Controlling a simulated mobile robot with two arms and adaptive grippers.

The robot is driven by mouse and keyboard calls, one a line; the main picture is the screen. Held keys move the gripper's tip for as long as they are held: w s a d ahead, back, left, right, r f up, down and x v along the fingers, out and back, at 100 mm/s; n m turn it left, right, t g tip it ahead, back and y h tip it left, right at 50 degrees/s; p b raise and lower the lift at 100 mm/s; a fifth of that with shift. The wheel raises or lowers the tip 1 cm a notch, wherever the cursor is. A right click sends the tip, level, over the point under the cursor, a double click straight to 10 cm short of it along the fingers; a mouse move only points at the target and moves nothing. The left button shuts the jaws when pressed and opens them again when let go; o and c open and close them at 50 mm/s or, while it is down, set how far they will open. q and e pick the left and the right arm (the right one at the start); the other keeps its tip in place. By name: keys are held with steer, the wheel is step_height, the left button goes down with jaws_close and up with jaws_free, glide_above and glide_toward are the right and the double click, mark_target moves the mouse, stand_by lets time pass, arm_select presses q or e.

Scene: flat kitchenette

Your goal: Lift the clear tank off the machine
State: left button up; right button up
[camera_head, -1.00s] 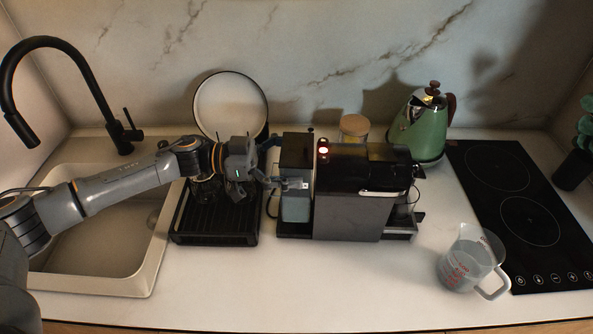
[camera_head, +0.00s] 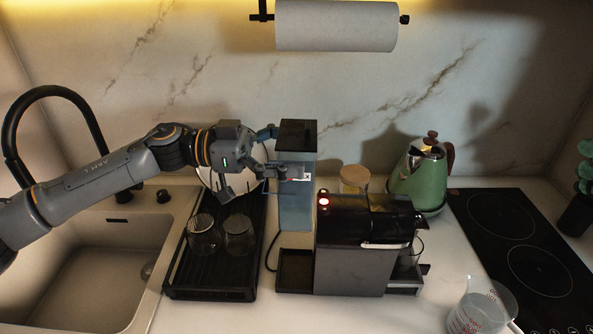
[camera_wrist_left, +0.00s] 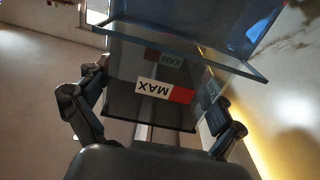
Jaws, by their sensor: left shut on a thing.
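The clear tank (camera_head: 297,205), a tall bluish box with a dark lid, is upright in the air behind and left of the coffee machine (camera_head: 355,262). Its base on the machine, a dark tray (camera_head: 295,270), is bare. My left gripper (camera_head: 277,155) is shut on the tank's upper part from the left. In the left wrist view the tank (camera_wrist_left: 150,110) with its MAX label sits between the two fingers (camera_wrist_left: 150,112). My right gripper is not in view.
A drying rack (camera_head: 212,293) with two glasses (camera_head: 203,235) stands left of the machine, beside the sink (camera_head: 85,285). A green kettle (camera_head: 420,180) and a jar (camera_head: 354,180) stand behind. A measuring jug (camera_head: 485,308) is front right, near the cooktop (camera_head: 540,270).

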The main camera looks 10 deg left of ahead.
arm_select(q)
steer(key=shift+r+b, duration=0.3)
steer(key=shift+r, duration=4.35)
